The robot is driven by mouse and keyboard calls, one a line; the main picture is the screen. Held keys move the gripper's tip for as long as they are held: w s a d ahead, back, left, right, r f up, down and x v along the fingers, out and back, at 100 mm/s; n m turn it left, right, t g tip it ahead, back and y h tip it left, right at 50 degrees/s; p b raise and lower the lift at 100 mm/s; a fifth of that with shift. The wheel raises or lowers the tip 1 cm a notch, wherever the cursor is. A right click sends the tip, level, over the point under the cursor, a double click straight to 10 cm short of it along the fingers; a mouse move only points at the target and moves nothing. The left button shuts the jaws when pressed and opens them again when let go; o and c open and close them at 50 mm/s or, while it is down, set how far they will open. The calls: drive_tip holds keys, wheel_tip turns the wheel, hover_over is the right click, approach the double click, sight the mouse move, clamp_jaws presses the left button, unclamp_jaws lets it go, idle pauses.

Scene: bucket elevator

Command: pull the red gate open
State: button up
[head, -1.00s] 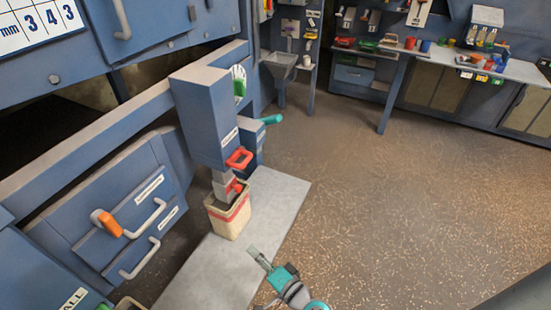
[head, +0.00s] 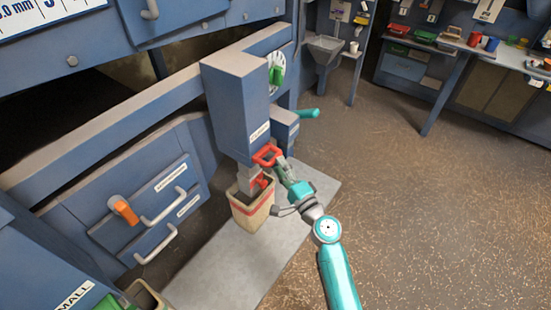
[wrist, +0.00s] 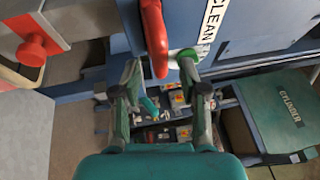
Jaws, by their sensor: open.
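The red gate handle (head: 267,155) is a loop at the foot of a tall blue housing (head: 235,100), above a sack-like bin (head: 252,208). In the wrist view the red handle (wrist: 154,38) reaches down from the top, its lower end between my fingertips. My gripper (head: 283,167) is at the handle's right side in the head view. In the wrist view my gripper (wrist: 160,72) has its two fingers spread either side of the handle's end. I cannot tell whether they touch it.
A red knob (head: 263,182) sits on the grey spout just below the handle; it also shows in the wrist view (wrist: 36,48). A teal lever (head: 308,114) sticks out behind. Drawers with an orange handle (head: 124,211) are at left. The floor at right is clear.

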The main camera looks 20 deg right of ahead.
sight(274, 157)
drive_tip(key=shift+x, duration=2)
drive_tip(key=shift+a, duration=0.1)
clamp_jaws()
drive_tip(key=shift+s, duration=0.1)
